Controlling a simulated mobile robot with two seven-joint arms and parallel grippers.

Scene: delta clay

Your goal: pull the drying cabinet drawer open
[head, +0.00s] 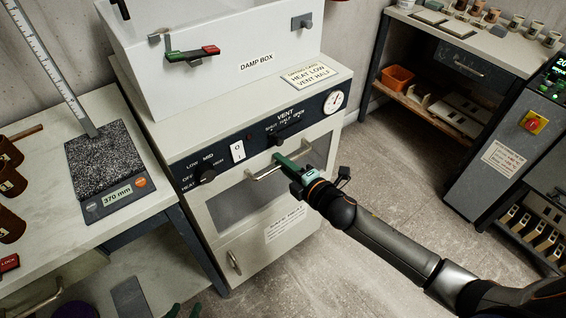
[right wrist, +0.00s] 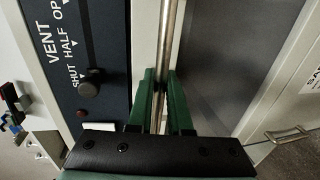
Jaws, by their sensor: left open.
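The drying cabinet (head: 335,128) is pale, with a dark control panel on top of its front. Below the panel is the drawer front (head: 207,213), with a dark window and a metal bar handle (head: 264,174). The front looks flush with the cabinet. My right gripper (head: 284,161) is at the handle. In the right wrist view its green fingers (right wrist: 163,100) lie on both sides of the bar (right wrist: 168,40), closed on it. My left gripper (head: 186,311) shows only as green fingertips at the bottom edge, open and apart from the cabinet.
A white damp box (head: 225,75) stands on the cabinet. A bench with a scale (head: 104,175) and brown pots is on the left. A lower door handle (head: 234,262) sits below the drawer. Floor (head: 385,170) is open to the right, before a dark machine (head: 495,150).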

